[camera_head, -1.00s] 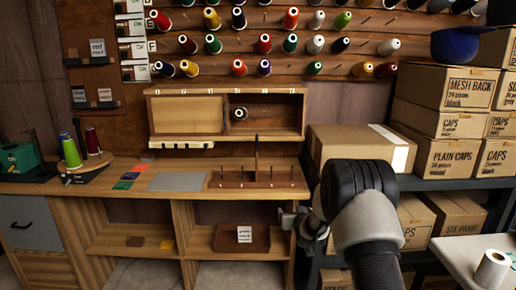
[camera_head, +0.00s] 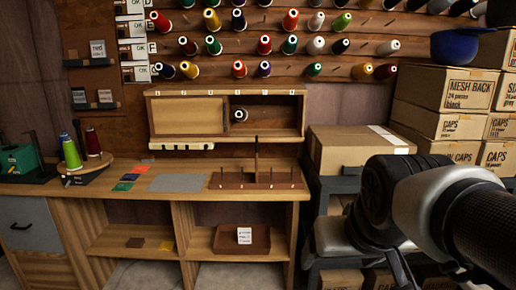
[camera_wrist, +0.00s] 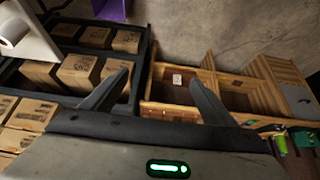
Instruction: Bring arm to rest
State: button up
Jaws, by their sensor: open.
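My gripper (camera_wrist: 152,88) shows in the wrist view with its two dark fingers spread apart and nothing between them. The floor, the wooden workbench (camera_wrist: 262,110) and the box shelf (camera_wrist: 128,100) lie beyond the fingers. In the head view my arm reaches in from the right edge, bent in front of the shelf of boxes. The fingers cannot be made out in the head view.
The workbench (camera_head: 190,187) stands at the left and centre with a thread rack above it. A carton (camera_head: 352,150) and stacked cap boxes (camera_head: 440,122) crowd the right side near my arm. A brown tray (camera_head: 261,243) sits on the lower bench shelf.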

jog(key=s+f, duration=0.1)
jog(key=s, duration=0.4)
notch_tip(320, 180, up, 28)
jog(key=s+p, duration=0.1)
jog(key=p, duration=2.7)
jog(key=shift+s+f+g, duration=0.15)
jog(key=shift+f+g, duration=0.05)
jog(key=shift+g, duration=0.2)
